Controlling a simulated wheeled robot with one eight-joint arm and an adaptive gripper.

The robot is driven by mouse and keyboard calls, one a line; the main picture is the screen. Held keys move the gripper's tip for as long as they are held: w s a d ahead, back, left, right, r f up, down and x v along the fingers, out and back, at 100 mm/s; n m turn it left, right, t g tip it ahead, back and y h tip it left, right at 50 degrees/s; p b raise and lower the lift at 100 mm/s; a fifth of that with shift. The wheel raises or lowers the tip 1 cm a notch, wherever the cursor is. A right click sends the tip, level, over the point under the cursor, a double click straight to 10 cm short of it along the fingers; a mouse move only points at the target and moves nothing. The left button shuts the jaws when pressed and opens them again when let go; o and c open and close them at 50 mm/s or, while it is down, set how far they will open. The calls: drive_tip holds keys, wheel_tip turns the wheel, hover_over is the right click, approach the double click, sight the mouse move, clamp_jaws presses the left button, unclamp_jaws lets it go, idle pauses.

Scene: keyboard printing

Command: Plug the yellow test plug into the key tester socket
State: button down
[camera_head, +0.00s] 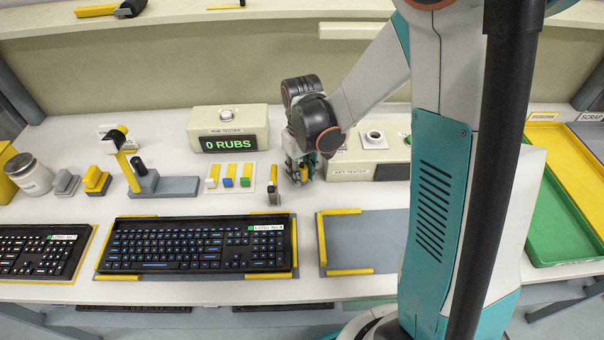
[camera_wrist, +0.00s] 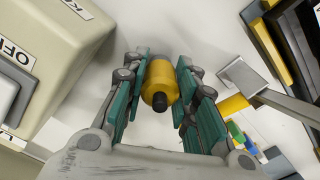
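The yellow test plug (camera_wrist: 160,78), with a dark tip toward the camera, sits between the two teal fingers of my gripper (camera_wrist: 162,68) in the wrist view. Both fingers appear to press against its sides. In the head view my gripper (camera_head: 301,172) is low over the white table, just left of the key tester. The key tester (camera_head: 352,170) is a beige box with a round socket (camera_head: 375,136) on its top. The tester also shows at the left of the wrist view (camera_wrist: 62,45); its socket is out of sight there. Whether the plug touches the table is unclear.
The rub tester (camera_head: 226,118), reading "0 RUBS", stands to the left behind a card of coloured pieces (camera_head: 229,187). A keyboard (camera_head: 197,243) lies in front. An empty yellow-cornered bay (camera_head: 365,238) is front right. Green (camera_head: 560,225) and yellow trays are at right.

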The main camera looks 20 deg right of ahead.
sight(302, 166)
drive_tip(key=c, duration=1.8)
unclamp_jaws()
clamp_jaws()
drive_tip(key=shift+r+p, duration=1.05)
drive_tip(key=shift+r, duration=0.45)
drive_tip(key=shift+r+p, duration=1.4)
drive_tip(key=shift+r, duration=0.65)
